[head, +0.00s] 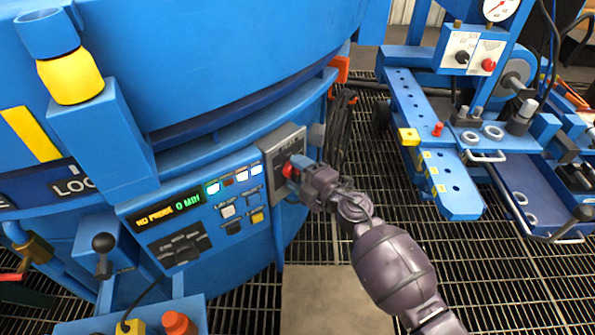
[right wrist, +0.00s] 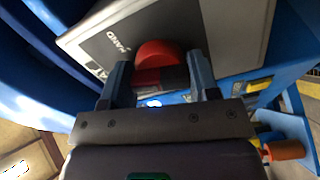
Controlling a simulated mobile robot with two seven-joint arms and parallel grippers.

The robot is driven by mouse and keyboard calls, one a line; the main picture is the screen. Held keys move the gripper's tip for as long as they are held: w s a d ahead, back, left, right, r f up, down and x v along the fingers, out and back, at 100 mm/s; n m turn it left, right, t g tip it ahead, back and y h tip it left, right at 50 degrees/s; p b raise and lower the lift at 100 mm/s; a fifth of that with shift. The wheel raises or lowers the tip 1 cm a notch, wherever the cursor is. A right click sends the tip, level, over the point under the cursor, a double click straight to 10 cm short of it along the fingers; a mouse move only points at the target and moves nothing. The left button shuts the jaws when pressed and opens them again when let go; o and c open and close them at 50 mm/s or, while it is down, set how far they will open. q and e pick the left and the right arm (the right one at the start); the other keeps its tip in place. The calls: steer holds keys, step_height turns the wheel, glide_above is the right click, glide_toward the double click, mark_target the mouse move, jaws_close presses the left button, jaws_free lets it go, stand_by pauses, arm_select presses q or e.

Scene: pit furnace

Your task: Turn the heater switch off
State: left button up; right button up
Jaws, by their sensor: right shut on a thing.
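The heater switch is a red rotary knob (head: 288,170) on a grey switch box (head: 272,146) at the right end of the blue furnace's control panel. My right gripper (head: 298,169) reaches it from the right and is shut on the knob. In the right wrist view the red knob (right wrist: 157,53) lies between the two blue fingers of the gripper (right wrist: 160,78). Lettering ending in "AND" shows on the plate beside it. The fingers partly hide the knob, so its exact setting is hard to read. My left gripper is not in view.
The control panel (head: 196,214) with its lit display and several buttons is just left of the switch. A black lever (head: 103,243) stands further left. A blue workbench (head: 440,182) with fittings is at the right. Dark floor grating (head: 320,236) lies between.

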steer(key=n, duration=0.4)
steer(key=shift+n, duration=0.3)
steer(key=n, duration=0.3)
steer(key=shift+f+n, duration=0.1)
steer(key=shift+n, duration=0.2)
steer(key=shift+n+b, duration=0.55)
steer(key=shift+n, duration=1.65)
steer(key=o, duration=0.9)
